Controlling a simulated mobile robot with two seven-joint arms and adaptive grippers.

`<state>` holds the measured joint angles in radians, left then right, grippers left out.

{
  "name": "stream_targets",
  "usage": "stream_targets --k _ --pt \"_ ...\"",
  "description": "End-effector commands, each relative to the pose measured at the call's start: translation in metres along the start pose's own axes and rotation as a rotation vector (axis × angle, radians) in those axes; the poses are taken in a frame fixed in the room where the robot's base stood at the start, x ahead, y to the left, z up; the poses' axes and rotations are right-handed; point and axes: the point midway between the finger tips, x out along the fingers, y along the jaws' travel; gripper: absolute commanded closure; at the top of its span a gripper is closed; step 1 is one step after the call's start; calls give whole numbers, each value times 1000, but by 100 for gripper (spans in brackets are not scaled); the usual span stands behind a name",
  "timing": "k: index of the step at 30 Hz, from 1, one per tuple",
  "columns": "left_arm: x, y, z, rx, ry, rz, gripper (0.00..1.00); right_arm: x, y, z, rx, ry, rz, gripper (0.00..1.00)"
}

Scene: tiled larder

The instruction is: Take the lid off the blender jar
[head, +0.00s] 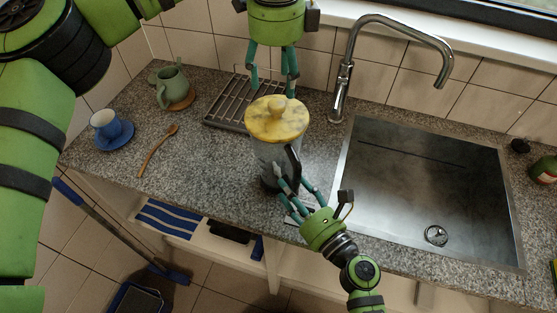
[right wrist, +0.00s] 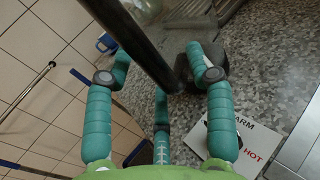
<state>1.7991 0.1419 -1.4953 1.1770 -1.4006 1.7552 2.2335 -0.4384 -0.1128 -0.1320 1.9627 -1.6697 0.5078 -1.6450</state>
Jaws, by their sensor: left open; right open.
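The yellow lid (head: 262,128), with a round knob on top, sits on the blender jar (head: 262,158), which stands upright on the counter. The jar has a dark handle (head: 293,160) on its right side; it crosses the right wrist view diagonally (right wrist: 135,40). My left gripper (head: 273,88) is open and points down just above and behind the lid, its fingers apart to either side of the knob. My right gripper (head: 290,182) is open in front of the jar. Its fingers (right wrist: 165,80) spread around the handle's lower end; I cannot tell if they touch it.
A drying rack (head: 226,105) lies behind the jar and a sink (head: 400,190) with a tall tap (head: 345,80) is at right. A printed card (right wrist: 245,145) lies near my right gripper.

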Motion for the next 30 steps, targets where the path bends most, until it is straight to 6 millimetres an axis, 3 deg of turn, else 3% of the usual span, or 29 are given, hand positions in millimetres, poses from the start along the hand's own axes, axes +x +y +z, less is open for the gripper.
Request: stream_targets --k 3,7,8,23,30 --pt "0 0 0 0 0 0 39 0 0 0 0 0 0 45" --pt "0 0 0 0 0 0 39 0 0 0 0 0 0 97" --pt "0 0 0 0 0 0 39 0 0 0 1 0 0 100" --pt "-1 0 0 43 0 0 39 -1 1 -1 4 2 1 100" --pt "-8 -2 -1 410 -1 0 39 -1 1 -2 5 4 2 100"
